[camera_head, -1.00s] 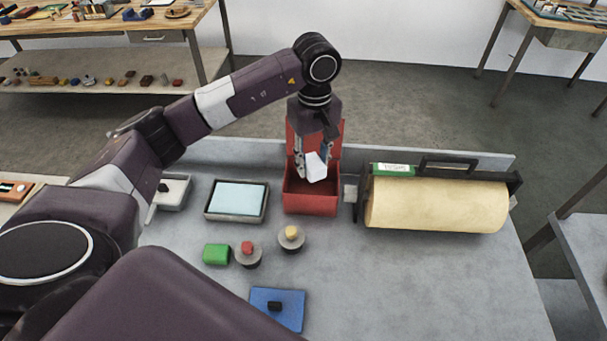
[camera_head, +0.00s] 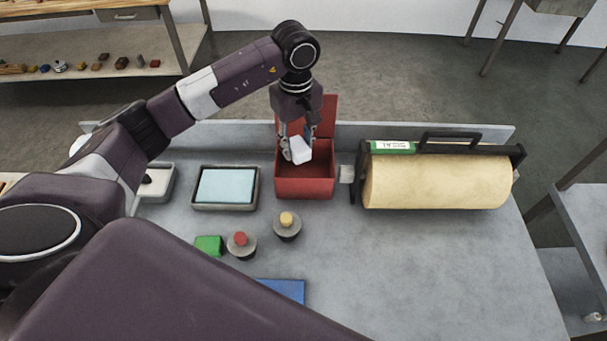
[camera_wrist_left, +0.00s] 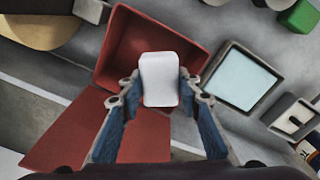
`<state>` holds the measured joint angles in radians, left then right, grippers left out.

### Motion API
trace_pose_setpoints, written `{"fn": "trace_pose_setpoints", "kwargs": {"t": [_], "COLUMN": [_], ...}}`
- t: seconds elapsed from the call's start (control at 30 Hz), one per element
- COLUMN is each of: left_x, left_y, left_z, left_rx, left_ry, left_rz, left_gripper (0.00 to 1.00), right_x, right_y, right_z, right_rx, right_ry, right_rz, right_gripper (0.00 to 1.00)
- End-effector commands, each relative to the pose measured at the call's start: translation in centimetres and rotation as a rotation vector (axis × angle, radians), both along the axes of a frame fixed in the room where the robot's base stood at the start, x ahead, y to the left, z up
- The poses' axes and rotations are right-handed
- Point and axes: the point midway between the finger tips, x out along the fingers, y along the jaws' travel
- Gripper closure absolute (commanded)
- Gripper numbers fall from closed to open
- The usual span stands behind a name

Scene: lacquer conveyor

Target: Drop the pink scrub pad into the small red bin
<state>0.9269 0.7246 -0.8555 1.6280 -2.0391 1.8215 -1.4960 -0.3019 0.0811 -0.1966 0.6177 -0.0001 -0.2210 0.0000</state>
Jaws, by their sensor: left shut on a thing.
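The small red bin (camera_head: 305,187) stands at the back of the grey table with its lid raised behind it. My left gripper (camera_head: 298,150) points down over the bin's opening. It is shut on a pale, white-looking block (camera_head: 301,149); no pink shows on it. In the left wrist view the block (camera_wrist_left: 160,80) sits between the two fingers, with the open bin (camera_wrist_left: 196,48) beyond it. The bin's inside is partly hidden behind the block. No other pad that looks pink is in view. My right gripper is not in view.
A tray with a light-blue pad (camera_head: 225,186) is left of the bin. A paper roll in a black holder (camera_head: 436,182) is to its right. In front are a green block (camera_head: 208,246), a red-topped knob (camera_head: 241,244) and a yellow-topped knob (camera_head: 287,225). The table's front right is clear.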

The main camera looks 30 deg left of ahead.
Motion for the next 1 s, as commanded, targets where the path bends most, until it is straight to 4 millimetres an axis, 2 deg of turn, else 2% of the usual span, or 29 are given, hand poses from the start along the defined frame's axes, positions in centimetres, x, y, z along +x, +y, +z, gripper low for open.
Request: {"fn": "trace_pose_setpoints", "kwargs": {"t": [0.1, 0.23, 0.27, 0.43, 0.77, 0.87, 1.0], "left_x": [0.0, 0.0, 0.0, 0.0, 0.0, 0.1, 0.2], "left_y": [0.0, 0.0, 0.0, 0.0, 0.0, 0.0, 0.0], "left_z": [-0.1, 0.0, 0.0, 0.0, 0.3, 1.5, 4.3], "left_rx": [-0.001, -0.001, -0.001, 0.0, -0.001, 0.0, 0.0], "left_ry": [-0.001, -0.001, -0.001, 0.0, -0.001, -0.002, -0.006], "left_rz": [0.0, -0.001, -0.001, -0.001, -0.001, -0.001, -0.001], "left_gripper": [0.88, 0.88, 0.65, 0.48, 0.48, 0.48, 0.48], "right_x": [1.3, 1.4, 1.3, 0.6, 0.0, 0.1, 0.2], "right_y": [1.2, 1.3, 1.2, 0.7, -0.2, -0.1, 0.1], "right_z": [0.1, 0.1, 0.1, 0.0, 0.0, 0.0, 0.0], "right_rx": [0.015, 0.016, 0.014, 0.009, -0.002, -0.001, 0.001], "right_ry": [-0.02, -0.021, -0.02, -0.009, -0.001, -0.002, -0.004], "right_rz": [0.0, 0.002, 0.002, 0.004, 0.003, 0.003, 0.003], "right_gripper": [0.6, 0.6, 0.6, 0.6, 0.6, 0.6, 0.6]}}
